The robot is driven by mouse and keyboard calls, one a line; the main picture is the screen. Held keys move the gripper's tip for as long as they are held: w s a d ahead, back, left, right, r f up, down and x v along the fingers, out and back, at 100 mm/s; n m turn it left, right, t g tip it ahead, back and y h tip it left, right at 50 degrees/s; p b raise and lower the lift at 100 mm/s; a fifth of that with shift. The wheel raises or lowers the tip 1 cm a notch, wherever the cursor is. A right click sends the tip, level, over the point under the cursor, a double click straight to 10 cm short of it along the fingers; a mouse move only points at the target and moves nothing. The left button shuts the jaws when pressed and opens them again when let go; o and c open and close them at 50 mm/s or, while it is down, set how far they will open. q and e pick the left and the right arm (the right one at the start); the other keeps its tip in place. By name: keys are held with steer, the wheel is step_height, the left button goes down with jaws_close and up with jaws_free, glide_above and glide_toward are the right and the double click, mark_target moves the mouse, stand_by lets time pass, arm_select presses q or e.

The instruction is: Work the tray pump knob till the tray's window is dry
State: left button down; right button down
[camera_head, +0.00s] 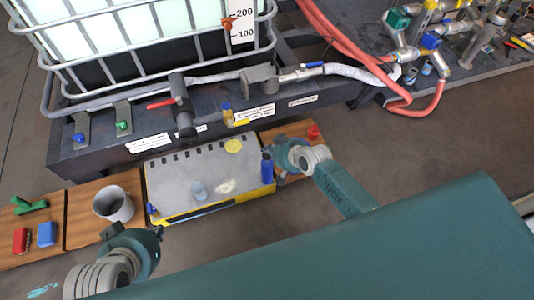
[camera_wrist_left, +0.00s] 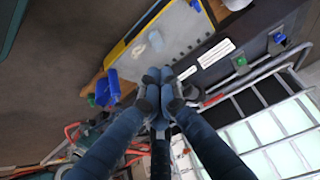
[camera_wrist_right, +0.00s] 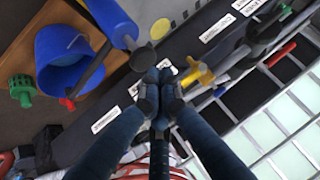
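The grey tray (camera_head: 180,165) with a yellow-and-black front edge lies in front of the dark tank base. A yellow disc (camera_head: 233,146), a bluish patch (camera_head: 198,190) and a pale patch (camera_head: 224,187) show on its top; I cannot tell which is the window, or whether it is wet. A small blue knob (camera_head: 151,208) sits at its front left corner. A blue upright cylinder (camera_head: 267,168) stands at its right end. My left gripper (camera_head: 115,232) is front left of the tray, fingers together (camera_wrist_left: 160,80). My right gripper (camera_head: 287,148) is past the right end, fingers together (camera_wrist_right: 158,82). Both look empty.
A blue bucket (camera_wrist_right: 65,65) stands near my right gripper. A grey cup (camera_head: 115,205) stands on a wooden board left of the tray. Valves with a red handle (camera_head: 162,103) and a yellow fitting (camera_head: 228,118) stick out behind. Red hoses (camera_head: 335,42) run at the back right.

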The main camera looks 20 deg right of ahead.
mark_target(268, 156)
steer(key=shift+r, duration=0.2)
arm_select(q)
steer(key=s, duration=0.1)
steer(key=s+f+g, duration=0.1)
steer(key=s, duration=0.1)
steer(key=shift+s+a+f, duration=0.1)
steer(key=shift+a+f, duration=0.05)
steer(key=shift+a, duration=0.25)
